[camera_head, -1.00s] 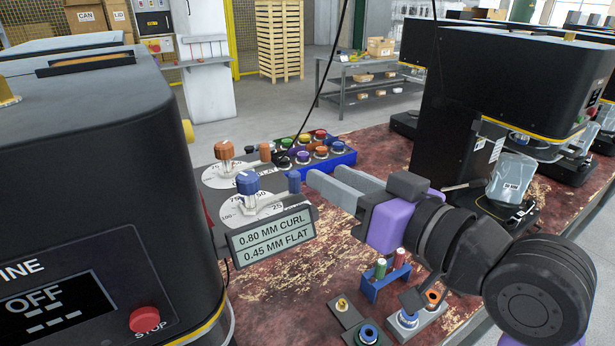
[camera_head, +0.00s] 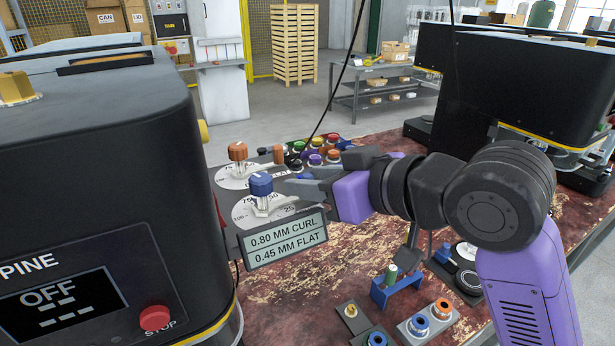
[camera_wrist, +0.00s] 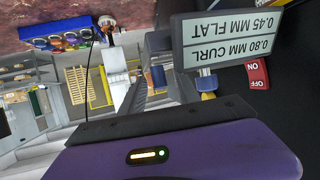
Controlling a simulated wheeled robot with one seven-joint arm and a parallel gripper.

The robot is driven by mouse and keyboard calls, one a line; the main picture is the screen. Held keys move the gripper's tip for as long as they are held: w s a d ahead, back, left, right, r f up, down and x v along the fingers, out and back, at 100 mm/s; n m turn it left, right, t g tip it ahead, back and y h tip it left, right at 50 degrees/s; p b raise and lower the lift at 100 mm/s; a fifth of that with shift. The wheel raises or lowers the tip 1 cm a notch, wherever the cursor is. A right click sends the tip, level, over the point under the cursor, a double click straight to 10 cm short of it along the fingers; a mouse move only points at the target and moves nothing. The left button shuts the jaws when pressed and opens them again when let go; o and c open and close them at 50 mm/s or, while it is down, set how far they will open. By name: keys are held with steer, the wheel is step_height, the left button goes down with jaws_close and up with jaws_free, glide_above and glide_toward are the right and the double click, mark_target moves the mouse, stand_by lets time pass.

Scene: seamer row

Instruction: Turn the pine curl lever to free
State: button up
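On the pine machine's side bracket are two dials, with an orange knob (camera_head: 238,152) and a blue knob (camera_head: 261,184). An orange lever post (camera_head: 278,154) stands beside the orange dial. The blue lever post beside the blue dial is mostly hidden by my fingers; blue shows there in the wrist view (camera_wrist: 158,76). The plate (camera_head: 286,240) reads "0.80 MM CURL" and "0.45 MM FLAT". My gripper (camera_head: 308,180) points left at the blue dial's right side, its fingers apart by the blue post. I cannot tell whether they touch it.
A box of coloured buttons (camera_head: 315,155) stands behind my fingers. A red stop button (camera_head: 155,318) is on the pine machine's front. A blue rack (camera_head: 396,290) and parts stands (camera_head: 428,320) are on the worn bench. The bench surface in front of the plate is clear.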

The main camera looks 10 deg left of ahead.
steer(key=shift+w+a+f, duration=0.2)
steer(key=shift+w+a, duration=0.2)
steer(key=shift+a, duration=0.05)
jaws_close()
stand_by(1.2)
